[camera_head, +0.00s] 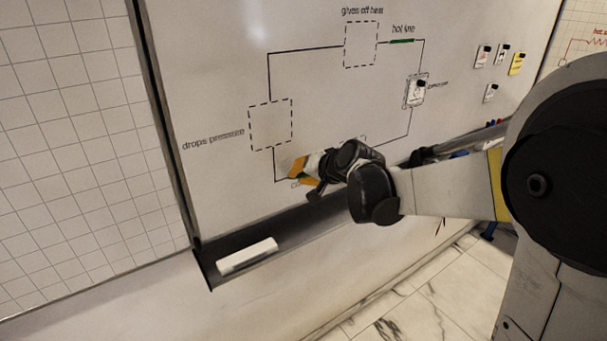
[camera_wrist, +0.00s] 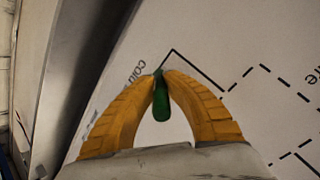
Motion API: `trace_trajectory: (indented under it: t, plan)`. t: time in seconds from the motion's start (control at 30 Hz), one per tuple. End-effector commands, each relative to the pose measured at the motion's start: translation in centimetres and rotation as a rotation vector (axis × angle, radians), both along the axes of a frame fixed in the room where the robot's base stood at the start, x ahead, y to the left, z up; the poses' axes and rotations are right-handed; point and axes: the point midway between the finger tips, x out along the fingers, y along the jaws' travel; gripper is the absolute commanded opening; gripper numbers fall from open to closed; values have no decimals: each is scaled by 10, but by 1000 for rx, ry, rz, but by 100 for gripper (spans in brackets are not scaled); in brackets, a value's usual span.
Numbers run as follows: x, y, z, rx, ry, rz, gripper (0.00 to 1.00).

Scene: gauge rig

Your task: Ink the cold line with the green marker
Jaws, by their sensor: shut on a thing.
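My gripper (camera_head: 297,169) is at the lower left of the diagram on the whiteboard (camera_head: 222,88). In the wrist view its yellow fingers (camera_wrist: 160,84) are shut on the green marker (camera_wrist: 161,102). The marker's far end points toward the board; whether its tip touches cannot be told. The cold line (camera_wrist: 196,67) shows in the wrist view as a black line with a corner beside the partly hidden "cold" label (camera_wrist: 138,72). A green stroke (camera_head: 401,41) lies on the hot line at the top.
A dark tray (camera_head: 222,248) runs along the board's lower edge and holds a white eraser (camera_head: 247,256). Several small magnet cards, such as a yellow one (camera_head: 517,64), are at the upper right. One card (camera_head: 415,91) sits in the right dashed box. Dashed boxes (camera_head: 271,124) at left and top look empty.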

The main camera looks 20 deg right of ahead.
Motion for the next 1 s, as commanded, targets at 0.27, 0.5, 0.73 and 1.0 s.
trace_trajectory:
  t: [0.27, 0.5, 0.73, 1.0]
  plan:
    - [-10, -4, 0, 1, 0, -2, 0]
    - [-35, -12, 1, 1, 0, -2, 0]
    - [-55, -19, 0, 0, 1, -1, 0]
    - [-57, -19, 0, 0, 0, 0, 0]
